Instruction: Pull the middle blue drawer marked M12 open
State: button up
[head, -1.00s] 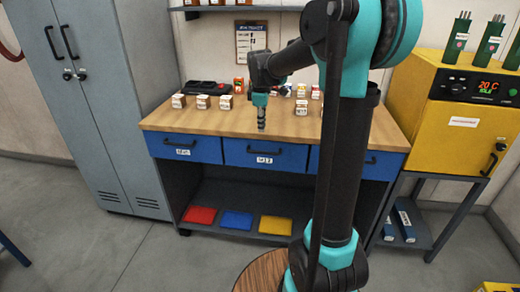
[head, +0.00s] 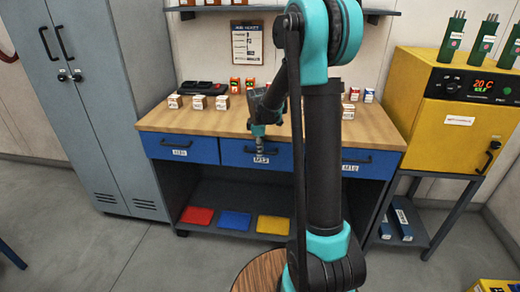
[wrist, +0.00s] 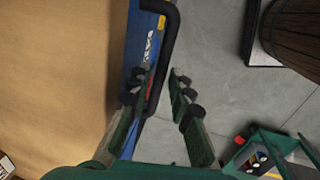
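The middle blue drawer (head: 232,153) is shut, flush with the drawers on either side. Its white label (head: 261,160) is small and appears to read M12. The label also shows sideways in the wrist view (wrist: 149,46). Its black bar handle (wrist: 172,35) runs along the drawer front. My gripper (head: 260,150) is at the front of this drawer, pointing down. In the wrist view my gripper (wrist: 160,80) is open, with the handle bar between its two fingers in the picture. One finger is on the drawer side, the other on the outer side. Contact cannot be told.
The wooden worktop (head: 190,120) above holds small boxes. Blue drawers stand left (head: 180,149) and right (head: 375,163), both shut. A shelf below holds red, blue and yellow trays. A yellow oven (head: 445,125) stands right, a grey cabinet (head: 95,100) left. Floor in front is open.

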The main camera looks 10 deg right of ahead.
jog(key=shift+c, duration=0.3)
grip_shut()
jog(key=s+a, duration=0.4)
jog(key=s, duration=1)
jog(key=s+a, duration=0.5)
jog(key=s, duration=0.9)
jog(key=shift+s+a, duration=0.2)
jog(key=shift+s, duration=0.05)
jog(key=shift+o, duration=0.3)
grip_release()
